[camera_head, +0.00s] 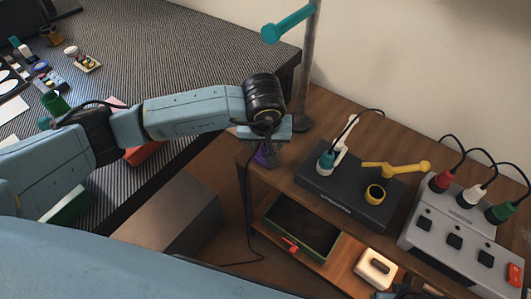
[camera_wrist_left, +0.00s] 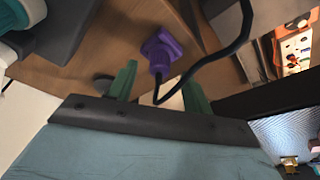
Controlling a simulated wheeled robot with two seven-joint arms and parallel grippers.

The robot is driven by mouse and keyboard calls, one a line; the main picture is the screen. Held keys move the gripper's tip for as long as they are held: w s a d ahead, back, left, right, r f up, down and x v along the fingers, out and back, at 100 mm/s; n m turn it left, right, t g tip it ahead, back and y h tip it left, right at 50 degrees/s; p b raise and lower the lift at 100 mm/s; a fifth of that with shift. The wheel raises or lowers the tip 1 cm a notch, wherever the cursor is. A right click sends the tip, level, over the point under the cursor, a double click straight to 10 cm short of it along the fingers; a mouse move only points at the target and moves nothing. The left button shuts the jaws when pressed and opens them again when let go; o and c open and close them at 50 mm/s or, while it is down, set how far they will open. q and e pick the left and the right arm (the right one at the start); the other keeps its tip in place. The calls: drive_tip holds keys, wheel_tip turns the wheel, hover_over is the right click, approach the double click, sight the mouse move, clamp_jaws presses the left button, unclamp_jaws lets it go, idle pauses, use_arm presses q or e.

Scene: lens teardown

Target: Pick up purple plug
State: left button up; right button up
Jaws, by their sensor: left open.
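The purple plug (camera_head: 261,155) is at the left end of the wooden bench, mostly hidden under my left gripper (camera_head: 266,145) in the head view. In the left wrist view the purple plug (camera_wrist_left: 163,48) shows on the wooden surface with a black cable beside it. My left gripper (camera_wrist_left: 160,82) has its two green fingers apart, one to each side of the plug's near end. The plug's body extends beyond the fingertips, and I cannot tell whether they touch it. My right gripper is not in view.
A dark box (camera_head: 335,190) with a teal-and-white part and a yellow part stands to the right. A grey switch box (camera_head: 455,245) with red, white and green plugs is farther right. A metal post (camera_head: 305,70) rises behind the gripper. An open tray (camera_head: 300,228) sits below.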

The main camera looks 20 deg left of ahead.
use_arm(q)
drive_tip(key=shift+b+x, duration=0.3)
drive_tip(key=shift+x, duration=1)
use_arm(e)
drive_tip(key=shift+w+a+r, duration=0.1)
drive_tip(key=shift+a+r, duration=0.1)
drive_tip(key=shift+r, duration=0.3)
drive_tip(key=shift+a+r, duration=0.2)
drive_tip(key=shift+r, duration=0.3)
use_arm(q)
drive_tip(key=shift+c, duration=0.2)
clamp_jaws()
drive_tip(key=shift+r, duration=0.1)
